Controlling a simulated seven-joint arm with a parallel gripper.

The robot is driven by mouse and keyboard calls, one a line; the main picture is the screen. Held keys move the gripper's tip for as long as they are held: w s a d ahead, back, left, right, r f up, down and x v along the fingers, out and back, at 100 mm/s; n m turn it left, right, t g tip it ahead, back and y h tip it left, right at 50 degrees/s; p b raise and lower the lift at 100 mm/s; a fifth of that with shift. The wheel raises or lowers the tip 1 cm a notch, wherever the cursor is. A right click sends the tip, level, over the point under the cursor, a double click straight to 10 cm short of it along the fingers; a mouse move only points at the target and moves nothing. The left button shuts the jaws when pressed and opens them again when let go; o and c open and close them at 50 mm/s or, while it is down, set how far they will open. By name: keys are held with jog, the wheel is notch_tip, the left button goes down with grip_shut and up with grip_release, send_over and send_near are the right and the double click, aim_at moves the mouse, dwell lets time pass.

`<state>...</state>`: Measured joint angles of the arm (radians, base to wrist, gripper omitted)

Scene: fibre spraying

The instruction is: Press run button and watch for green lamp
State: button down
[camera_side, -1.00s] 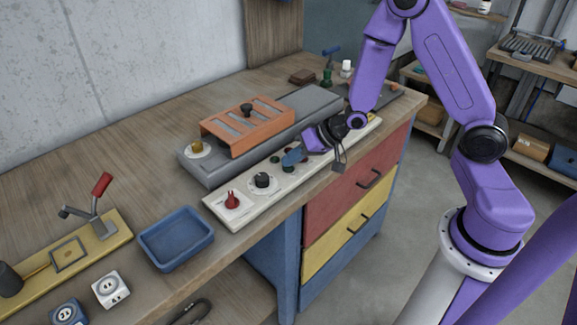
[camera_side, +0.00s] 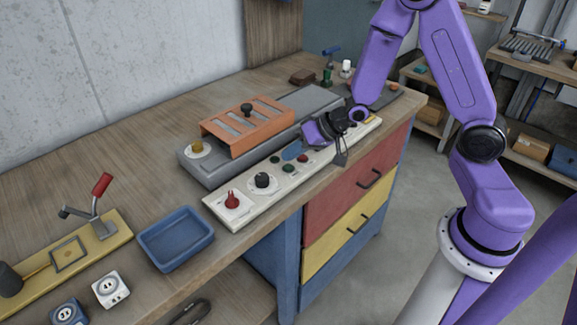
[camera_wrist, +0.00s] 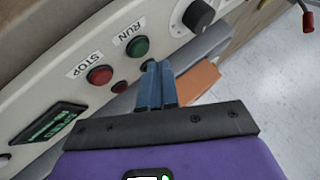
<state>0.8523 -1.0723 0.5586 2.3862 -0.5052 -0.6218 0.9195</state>
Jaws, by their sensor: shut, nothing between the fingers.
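The run button (camera_wrist: 137,47) is a green button under the RUN label on the pale control panel (camera_wrist: 75,55); it also shows in the side view (camera_side: 288,168). The green lamp (camera_side: 275,158) looks dark green, with no glow. In the wrist view its spot is mostly hidden by my fingertips. My gripper (camera_wrist: 157,68) is shut and empty, its blue fingers together. Its tips are over the back edge of the panel, beside the run button and apart from it. In the side view my gripper (camera_side: 291,151) hangs behind the buttons.
The red stop button (camera_wrist: 100,75) is left of RUN, with a dark red lamp (camera_wrist: 118,87) by it. A black knob (camera_side: 262,181) and red switch (camera_side: 232,200) share the panel. The orange cover (camera_side: 250,122) stands behind. A blue tray (camera_side: 176,262) sits at left.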

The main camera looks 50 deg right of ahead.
aim_at(293, 170)
jog(key=shift+r, duration=2.4)
jog(key=s+r+n+g+h, duration=0.2)
jog(key=s+n, duration=0.5)
jog(key=s, duration=0.7)
jog(key=s+a+r+n+g+h, duration=0.1)
jog(key=s+r+n+g+h, duration=0.2)
jog(key=s+n, duration=0.4)
jog(key=s+r+g, duration=0.1)
jog(key=s+g, duration=0.1)
jog(key=s, duration=0.6)
jog(key=shift+a+r, duration=0.25)
jog(key=shift+r, duration=0.15)
dwell(1.9)
